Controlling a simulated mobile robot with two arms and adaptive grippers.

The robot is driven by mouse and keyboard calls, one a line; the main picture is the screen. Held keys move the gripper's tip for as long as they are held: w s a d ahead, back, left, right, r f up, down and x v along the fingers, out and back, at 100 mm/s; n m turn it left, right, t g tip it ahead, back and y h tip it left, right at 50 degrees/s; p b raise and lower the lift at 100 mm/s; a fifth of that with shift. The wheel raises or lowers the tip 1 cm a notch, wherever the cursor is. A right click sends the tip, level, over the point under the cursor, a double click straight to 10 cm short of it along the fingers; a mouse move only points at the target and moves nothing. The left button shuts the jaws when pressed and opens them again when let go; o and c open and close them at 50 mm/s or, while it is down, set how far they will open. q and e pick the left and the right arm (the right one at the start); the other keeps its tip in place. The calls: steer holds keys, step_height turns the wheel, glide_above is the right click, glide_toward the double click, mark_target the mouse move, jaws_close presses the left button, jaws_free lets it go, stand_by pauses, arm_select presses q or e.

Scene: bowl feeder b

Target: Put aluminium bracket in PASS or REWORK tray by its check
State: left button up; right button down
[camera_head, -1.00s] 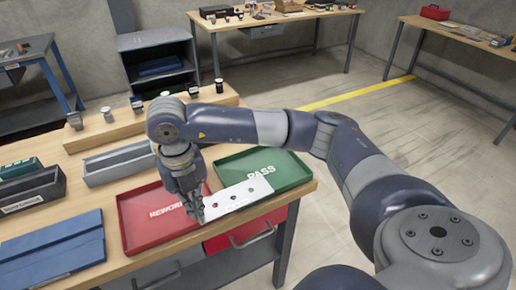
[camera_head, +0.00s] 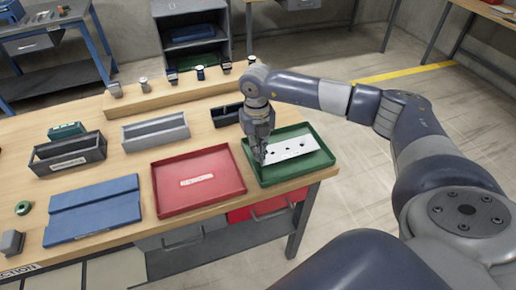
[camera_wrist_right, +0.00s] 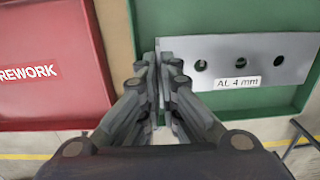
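The aluminium bracket (camera_head: 291,149) is a pale flat plate with a row of dark holes. In the right wrist view the bracket (camera_wrist_right: 285,55) bears a label reading "AL 4 mm". My right gripper (camera_head: 264,158) is shut on its left end; the fingers (camera_wrist_right: 160,85) pinch that end in the wrist view. The bracket is over or in the green PASS tray (camera_head: 262,177) and hides its lettering; I cannot tell whether it touches the floor. The red REWORK tray (camera_head: 170,201) is empty, to the left. My left gripper is not in view.
A blue folded mat (camera_head: 93,210), a dark grey bin (camera_head: 70,155) and a light grey bin (camera_head: 155,131) are left of and behind the trays. A small black bin (camera_head: 226,115) is behind my gripper. Several small items stand on a wooden riser (camera_head: 150,95).

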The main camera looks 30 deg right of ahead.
steer(key=shift+f, duration=0.65)
steer(key=shift+f, duration=0.1)
steer(key=shift+f, duration=0.15)
steer(key=c, duration=2.3)
jaws_free()
steer(key=shift+f, duration=0.1)
steer(key=shift+o, duration=1.1)
